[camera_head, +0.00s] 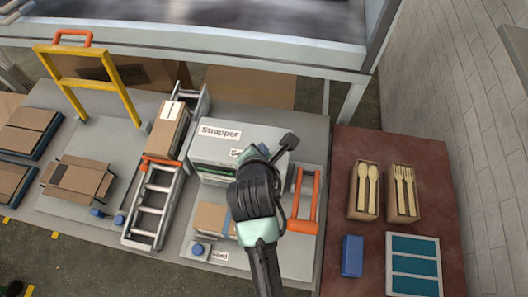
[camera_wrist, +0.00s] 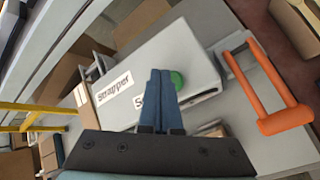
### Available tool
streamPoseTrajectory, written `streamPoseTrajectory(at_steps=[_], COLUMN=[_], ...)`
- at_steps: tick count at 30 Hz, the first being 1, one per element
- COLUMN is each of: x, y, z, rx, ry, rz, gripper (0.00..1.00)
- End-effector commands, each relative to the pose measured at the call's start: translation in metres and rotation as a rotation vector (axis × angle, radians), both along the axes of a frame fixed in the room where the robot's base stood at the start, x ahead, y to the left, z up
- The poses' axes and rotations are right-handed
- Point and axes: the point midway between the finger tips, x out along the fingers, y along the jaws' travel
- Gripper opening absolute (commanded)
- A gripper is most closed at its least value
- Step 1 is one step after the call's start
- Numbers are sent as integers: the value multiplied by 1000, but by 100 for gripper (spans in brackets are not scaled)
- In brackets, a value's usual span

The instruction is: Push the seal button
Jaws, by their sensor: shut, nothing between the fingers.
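The strapper (camera_head: 218,132) is a light grey machine with a "Strapper" label on top; it also fills the middle of the wrist view (camera_wrist: 140,60). A round green button (camera_wrist: 177,79) is on its top in the wrist view, beside a partly hidden label starting with "S". My gripper (camera_wrist: 160,73) is shut and empty, its blue fingers together. The fingertips overlap the button's left side in the wrist view; I cannot tell whether they touch it. In the head view my arm hides the button and most of the fingers.
An orange-handled frame (camera_head: 305,205) stands right of the strapper. A blue button (camera_head: 197,249) and a cardboard box (camera_head: 210,217) are in front. A roller ramp (camera_head: 150,205) lies left. A brown table (camera_head: 376,140) holds boxes of wooden spoons (camera_head: 366,190) and forks (camera_head: 403,190).

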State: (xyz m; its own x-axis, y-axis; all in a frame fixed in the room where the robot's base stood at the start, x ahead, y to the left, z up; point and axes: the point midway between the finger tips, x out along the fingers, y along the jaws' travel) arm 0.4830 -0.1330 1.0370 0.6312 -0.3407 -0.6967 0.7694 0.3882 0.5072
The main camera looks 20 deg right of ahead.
Motion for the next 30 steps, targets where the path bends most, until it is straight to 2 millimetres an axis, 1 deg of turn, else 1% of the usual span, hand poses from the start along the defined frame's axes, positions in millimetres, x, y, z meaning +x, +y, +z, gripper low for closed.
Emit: streamPoseTrajectory(at_steps=[19,30], x=[0,0], y=[0,0], z=[0,-9], rx=[0,0], ry=[0,0], rz=[0,0], gripper=[0,0])
